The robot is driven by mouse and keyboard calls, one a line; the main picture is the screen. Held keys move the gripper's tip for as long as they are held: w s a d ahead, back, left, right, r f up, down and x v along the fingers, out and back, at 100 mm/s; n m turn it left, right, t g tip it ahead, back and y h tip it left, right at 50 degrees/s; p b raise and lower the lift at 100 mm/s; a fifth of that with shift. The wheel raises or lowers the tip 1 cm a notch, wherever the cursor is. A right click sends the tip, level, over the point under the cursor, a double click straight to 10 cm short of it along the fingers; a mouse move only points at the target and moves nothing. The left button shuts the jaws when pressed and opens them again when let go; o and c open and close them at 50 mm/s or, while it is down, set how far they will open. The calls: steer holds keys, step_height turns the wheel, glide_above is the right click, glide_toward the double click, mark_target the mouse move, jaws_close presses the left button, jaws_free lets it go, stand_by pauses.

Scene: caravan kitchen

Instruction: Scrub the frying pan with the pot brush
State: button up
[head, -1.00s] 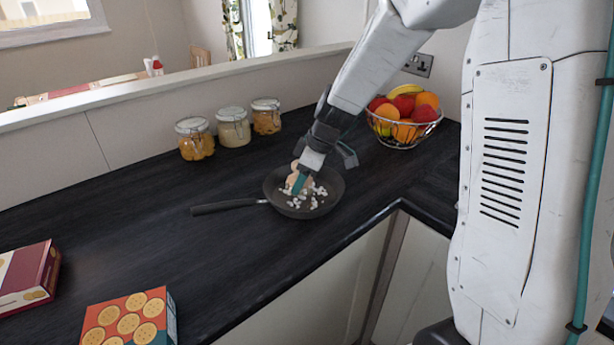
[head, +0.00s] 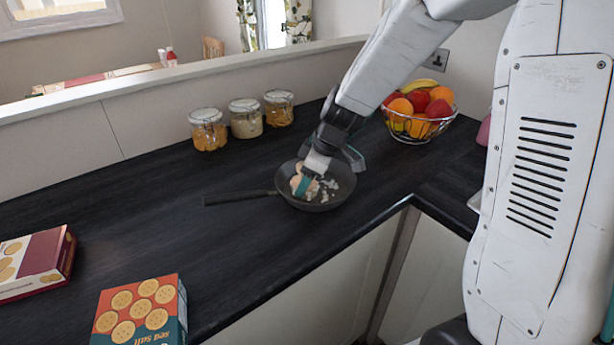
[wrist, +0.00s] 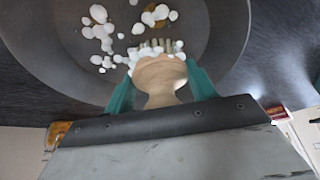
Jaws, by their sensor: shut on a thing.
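The dark frying pan (head: 340,196) stands on the black worktop with its handle (head: 240,198) pointing left. White suds lie on its floor, and brownish spots show there in the wrist view. My gripper (head: 309,186) reaches down into the pan from above. Its teal fingers are shut on the wooden pot brush (wrist: 158,80), one on each side of its pale knob. The brush's bristles point into the pan among the suds. Much of the brush is hidden by my gripper, and I cannot tell exactly how firmly the bristles touch the pan. The pan also shows in the wrist view (wrist: 50,35).
Several glass jars, one of them in the middle (head: 245,118), stand behind the pan by the low wall. A wire fruit basket (head: 420,130) stands at the back right. A cracker box (head: 140,312) and another box (head: 35,262) lie at the front left.

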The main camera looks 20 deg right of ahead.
steer(key=shift+s+d, duration=0.85)
steer(key=shift+s, duration=0.3)
steer(key=shift+w+d, duration=0.15)
steer(key=shift+d, duration=1.2)
steer(key=shift+w+d+f, duration=0.1)
steer(key=shift+w+d, duration=0.2)
steer(key=shift+w, duration=0.35)
steer(key=shift+w+d, duration=0.3)
steer(key=shift+w, duration=0.3)
steer(key=shift+w+a, duration=0.4)
steer(key=shift+w, duration=0.2)
steer(key=shift+w+a, duration=0.4)
steer(key=shift+w, duration=0.2)
steer(key=shift+a, duration=0.8)
steer(key=shift+s+a, duration=0.15)
steer(key=shift+a, duration=0.5)
steer(key=shift+s+a, duration=0.3)
steer(key=shift+s, duration=0.35)
steer(key=shift+s+a, duration=0.25)
steer(key=shift+s, duration=0.35)
steer(key=shift+s+d, duration=0.4)
steer(key=shift+s, duration=0.2)
steer(key=shift+s+d, duration=0.4)
steer(key=shift+s, duration=0.2)
steer(key=shift+w+d, duration=0.3)
steer(key=shift+w, duration=0.35)
steer(key=shift+w+d, duration=0.3)
steer(key=shift+w, duration=0.35)
step_height(320, 180, up, 9)
